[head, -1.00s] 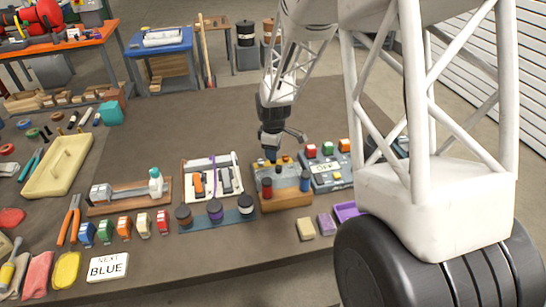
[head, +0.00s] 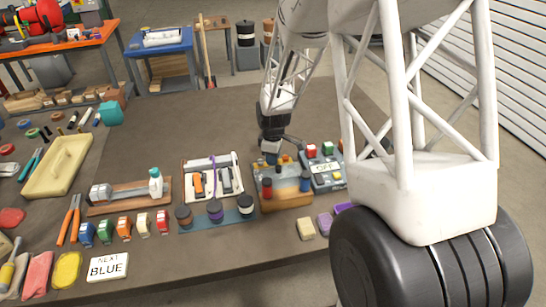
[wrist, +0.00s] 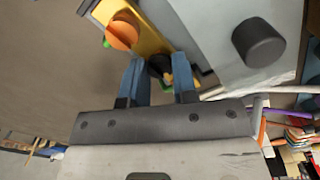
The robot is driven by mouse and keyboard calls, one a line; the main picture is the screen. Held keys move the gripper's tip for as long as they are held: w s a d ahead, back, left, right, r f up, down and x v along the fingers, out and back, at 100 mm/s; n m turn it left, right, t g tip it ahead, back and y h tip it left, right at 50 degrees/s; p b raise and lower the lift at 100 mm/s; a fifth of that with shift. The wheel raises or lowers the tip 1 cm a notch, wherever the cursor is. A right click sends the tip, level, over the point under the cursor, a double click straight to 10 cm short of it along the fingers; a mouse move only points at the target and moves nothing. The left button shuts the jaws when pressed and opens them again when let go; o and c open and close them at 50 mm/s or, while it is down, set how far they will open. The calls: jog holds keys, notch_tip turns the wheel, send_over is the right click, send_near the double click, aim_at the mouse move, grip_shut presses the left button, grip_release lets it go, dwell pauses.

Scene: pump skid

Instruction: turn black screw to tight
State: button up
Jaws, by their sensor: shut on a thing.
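My gripper (wrist: 160,84) has two blue fingers, closed around a dark screw head. The black screw (wrist: 158,66) shows between the fingertips in the wrist view, with a little green and yellow beside it; the fingers hide part of it. In the head view my gripper (head: 271,160) is over the back of the wooden-fronted block (head: 286,201), and the black screw cannot be made out there. An orange knob (wrist: 122,31) sits on the yellow strip beside the screw in the wrist view.
A grey control box (head: 325,184) with coloured buttons and a label reading OFF stands right of the block. A large black knob (wrist: 258,42) shows in the wrist view. The table behind is clear.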

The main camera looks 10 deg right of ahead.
jog(key=shift+m, duration=0.5)
jog(key=m, duration=0.2)
jog(key=shift+m, duration=0.4)
jog(key=m, duration=0.9)
jog(key=shift+r, duration=0.1)
jog(key=m, duration=0.4)
jog(key=shift+d, duration=0.1)
jog(key=o, duration=0.6)
jog(key=shift+o, duration=0.2)
